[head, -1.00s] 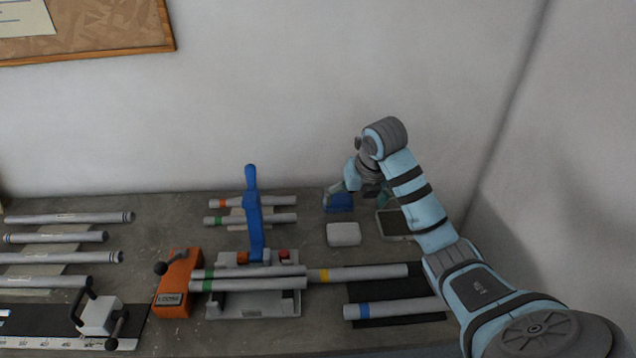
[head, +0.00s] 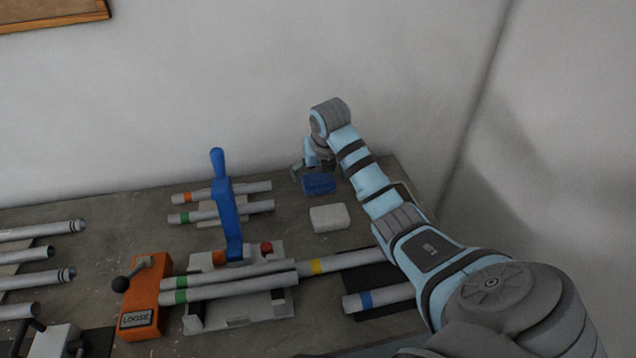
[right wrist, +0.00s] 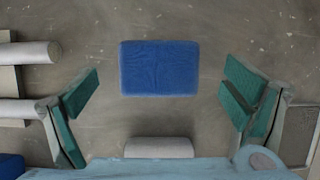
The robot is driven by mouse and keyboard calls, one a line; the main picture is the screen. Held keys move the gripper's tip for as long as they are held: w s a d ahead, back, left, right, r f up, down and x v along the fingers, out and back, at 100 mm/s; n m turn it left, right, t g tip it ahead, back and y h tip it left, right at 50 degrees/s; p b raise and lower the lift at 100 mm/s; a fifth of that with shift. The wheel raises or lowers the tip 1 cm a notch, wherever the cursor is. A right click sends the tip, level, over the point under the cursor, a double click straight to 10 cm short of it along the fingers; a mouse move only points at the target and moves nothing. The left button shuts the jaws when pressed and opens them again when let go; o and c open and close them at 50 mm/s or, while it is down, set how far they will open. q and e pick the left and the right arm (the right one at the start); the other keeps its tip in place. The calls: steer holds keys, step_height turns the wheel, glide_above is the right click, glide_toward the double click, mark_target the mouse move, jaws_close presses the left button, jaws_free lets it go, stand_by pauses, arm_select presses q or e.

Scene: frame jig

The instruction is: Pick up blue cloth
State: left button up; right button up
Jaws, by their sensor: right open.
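The blue cloth (head: 319,184) is a folded rectangular pad lying on the grey bench near its back edge. In the right wrist view the cloth (right wrist: 159,68) lies flat, just beyond and between the spread fingers. My right gripper (head: 308,172) is at the cloth, partly hidden by its own wrist in the head view. In the right wrist view my right gripper (right wrist: 160,98) is open, with green pads on both sides and nothing between them. My left gripper is not in view.
A white folded cloth (head: 330,218) lies in front of the blue one. A blue-handled clamp (head: 226,205) and several tubes with coloured bands lie to the left. An orange block (head: 146,297) reads LOOSE. A grey wall stands behind the bench.

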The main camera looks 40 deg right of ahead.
steer(key=x, duration=0.2)
steer(key=shift+w+f, duration=0.1)
steer(key=shift+f, duration=0.3)
steer(key=shift+c, duration=0.6)
steer(key=c, duration=1)
step_height(320, 180, up, 10)
step_height(320, 180, up, 10)
steer(key=p, duration=0.9)
glide_above(318, 178)
steer(key=shift+r, duration=0.1)
